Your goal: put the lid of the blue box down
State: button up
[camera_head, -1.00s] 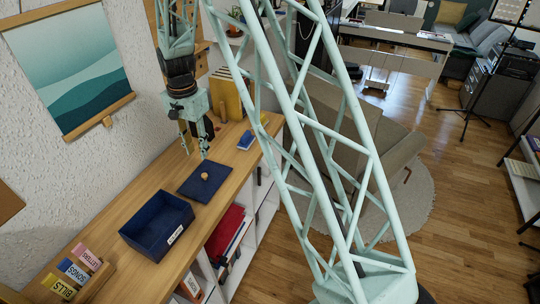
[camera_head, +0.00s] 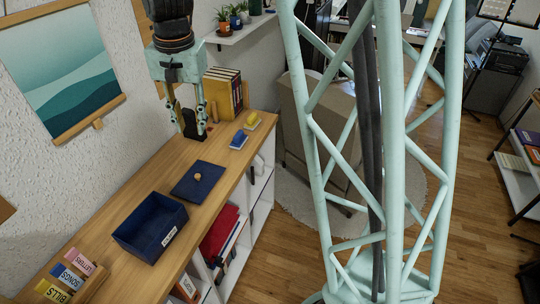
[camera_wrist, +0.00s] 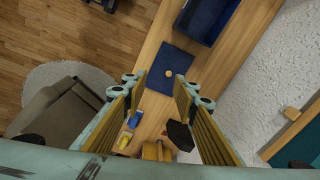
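The blue box (camera_head: 137,243) stands open on the wooden shelf top, with a white label on its front. Its flat blue lid (camera_head: 187,189) with a small round knob (camera_head: 197,177) lies on the shelf top just behind the box, apart from it. In the wrist view the lid (camera_wrist: 180,57) and the box (camera_wrist: 189,29) show at the top. My gripper (camera_head: 190,133) is beyond the lid, above the far part of the shelf. Its fingers (camera_wrist: 155,97) are spread wide with nothing held between them.
Yellow binders (camera_head: 224,92) stand at the far end of the shelf top. Labelled card files (camera_head: 68,272) stand at the near end. A framed picture (camera_head: 60,60) hangs on the wall.

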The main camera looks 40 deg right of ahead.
jog(key=s+r+n+t, duration=0.1)
jog(key=s+r+n, duration=0.1)
jog(key=s+r, duration=0.6)
jog(key=s+r+n, duration=0.2)
jog(key=s+r, duration=0.4)
jog(key=s, duration=0.4)
jog(key=s+r+n+t, duration=0.1)
jog(key=s+n, duration=0.3)
jog(key=s, duration=1.6)
jog(key=shift+s+r+t, duration=0.3)
jog(key=shift+s+r, duration=0.05)
jog(key=shift+s, duration=0.05)
jog(key=shift+d, duration=0.1)
notch_tip(320, 180, down, 8)
jog(key=b, duration=0.8)
jog(key=shift+f, duration=0.15)
